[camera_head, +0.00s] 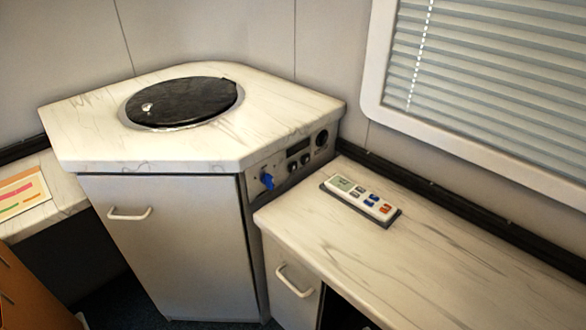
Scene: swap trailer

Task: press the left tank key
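A control panel (281,164) is set in the right side of the corner cabinet, under the worktop edge. It has a dark display (298,147) with two small dark keys below it, a left key (293,167) and a right key (306,159). A blue knob (267,180) sticks out at the panel's left end and a round black fitting (321,139) is at its right end. Any labels are too small to read, so I cannot tell for certain which are the tank keys. Neither of my grippers is in view.
The corner worktop (90,135) bears a round black lid (185,101). A remote-like handset (361,199) with a small screen and coloured buttons lies on the right counter (450,255), which is otherwise clear. A coloured sheet (22,193) lies at left. A blind-covered window (490,80) is above.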

